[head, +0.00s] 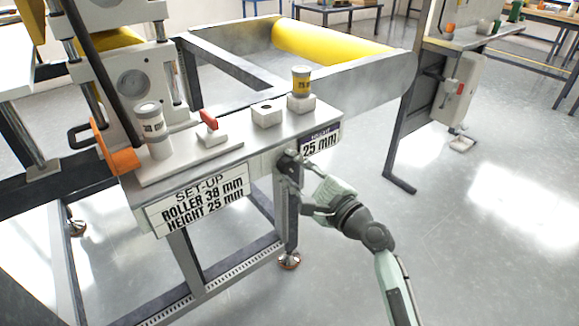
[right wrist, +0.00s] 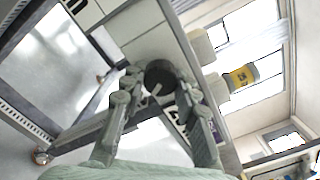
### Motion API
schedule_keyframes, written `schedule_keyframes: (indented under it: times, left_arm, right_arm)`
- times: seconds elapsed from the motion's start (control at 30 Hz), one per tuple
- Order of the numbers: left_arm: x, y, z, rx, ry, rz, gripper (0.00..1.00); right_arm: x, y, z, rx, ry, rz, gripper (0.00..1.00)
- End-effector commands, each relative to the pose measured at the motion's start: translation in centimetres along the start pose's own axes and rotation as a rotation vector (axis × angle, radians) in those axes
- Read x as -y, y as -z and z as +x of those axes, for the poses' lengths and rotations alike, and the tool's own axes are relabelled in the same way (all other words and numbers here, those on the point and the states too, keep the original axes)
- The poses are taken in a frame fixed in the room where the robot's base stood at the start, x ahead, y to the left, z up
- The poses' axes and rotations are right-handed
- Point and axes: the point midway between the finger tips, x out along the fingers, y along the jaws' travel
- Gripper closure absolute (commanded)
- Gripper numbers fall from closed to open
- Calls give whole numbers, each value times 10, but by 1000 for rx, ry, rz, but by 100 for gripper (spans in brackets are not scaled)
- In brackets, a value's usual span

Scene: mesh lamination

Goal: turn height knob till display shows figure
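The dark round height knob (head: 288,163) sits on the front face of the bench, and it shows between my fingers in the right wrist view (right wrist: 160,76). My right gripper (head: 298,185) is at the knob, with its fingers (right wrist: 162,92) on either side of it. The fingers look spread, with a small gap beside the knob; contact is hard to tell. The height display (head: 320,146) right of the knob reads 25 mm. The set-up card (head: 200,200) reads roller 38 mm, height 25 mm. My left gripper is not in view.
On the bench top (head: 235,140) stand a labelled roller (head: 151,125), a red-handled part (head: 209,121), a white block (head: 266,114) and a yellow-labelled roller (head: 301,82). A large yellow roll (head: 325,45) lies behind.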

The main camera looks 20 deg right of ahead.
Motion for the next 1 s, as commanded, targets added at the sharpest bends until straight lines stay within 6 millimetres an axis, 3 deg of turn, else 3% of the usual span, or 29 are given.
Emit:
schedule_keyframes:
  times: [0.03, 0.13, 0.53, 1.0]
  left_arm:
    - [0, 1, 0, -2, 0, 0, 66]
    - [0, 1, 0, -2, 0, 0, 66]
    - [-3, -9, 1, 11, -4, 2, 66]
    - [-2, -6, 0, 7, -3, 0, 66]
  right_arm:
    - [1, 0, 0, 0, 1, -1, 63]
    - [0, 0, 0, 0, 1, -1, 50]
    - [-1, 1, -7, -2, -2, 0, 50]
    - [-1, 1, -98, -3, -3, -1, 50]
